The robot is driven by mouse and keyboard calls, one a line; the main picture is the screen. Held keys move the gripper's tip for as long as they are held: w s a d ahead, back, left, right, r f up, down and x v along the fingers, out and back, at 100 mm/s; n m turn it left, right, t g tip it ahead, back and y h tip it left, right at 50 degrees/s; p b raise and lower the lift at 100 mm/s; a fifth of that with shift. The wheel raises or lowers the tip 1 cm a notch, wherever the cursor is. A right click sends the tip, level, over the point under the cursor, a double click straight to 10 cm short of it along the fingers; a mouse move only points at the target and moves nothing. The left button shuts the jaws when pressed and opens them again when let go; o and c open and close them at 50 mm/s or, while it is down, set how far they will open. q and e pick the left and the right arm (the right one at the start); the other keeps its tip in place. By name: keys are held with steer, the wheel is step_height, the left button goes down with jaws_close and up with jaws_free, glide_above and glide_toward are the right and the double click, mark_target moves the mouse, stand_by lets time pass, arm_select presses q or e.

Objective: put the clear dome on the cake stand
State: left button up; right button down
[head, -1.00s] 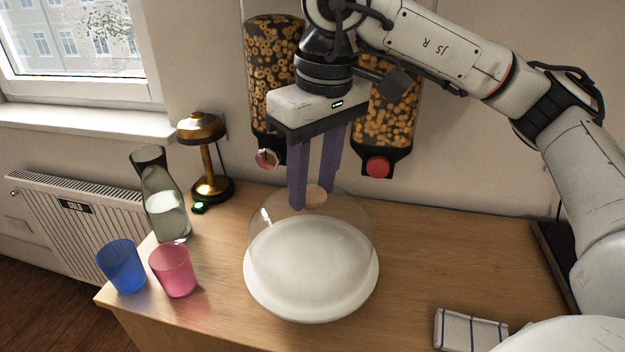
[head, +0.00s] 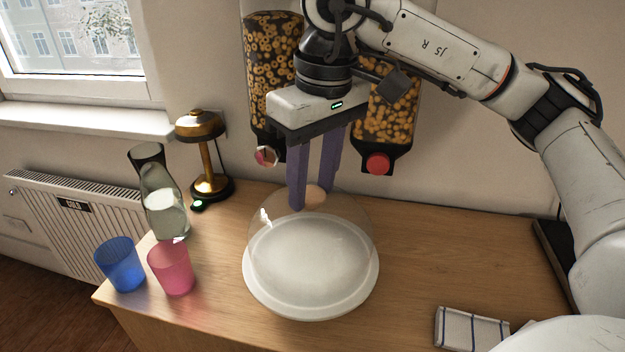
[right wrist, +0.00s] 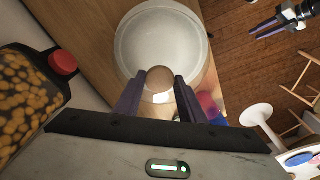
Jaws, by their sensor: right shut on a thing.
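The clear dome (head: 361,217) is a see-through bowl shape with a light wooden knob (head: 313,198). It is upright over the white round cake stand (head: 311,306). I cannot tell whether its rim touches the plate. My right gripper (head: 313,199) points down from above with its purple fingers on either side of the knob, shut on it. The knob (right wrist: 160,78) also shows between the fingers in the right wrist view, with the white stand (right wrist: 130,62) beyond. My left gripper (right wrist: 266,28) shows small at the top right of that view, away from the stand; its opening is unclear.
A pink cup (head: 171,270), a blue cup (head: 120,265) and a glass carafe (head: 160,200) stand left of the stand. A brass lamp (head: 206,150) is behind them. Cereal dispensers (head: 272,75) hang behind my gripper. A folded cloth (head: 470,330) lies front right; the counter between is clear.

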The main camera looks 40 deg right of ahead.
steer(key=shift+f, duration=0.15)
steer(key=c, duration=1.1)
jaws_free()
steer(key=r, duration=0.3)
steer(key=s+r+p, duration=0.1)
steer(key=r, duration=0.6)
steer(key=shift+s+d+r+p, duration=0.1)
steer(key=shift+s+p, duration=0.05)
steer(key=shift+p, duration=0.2)
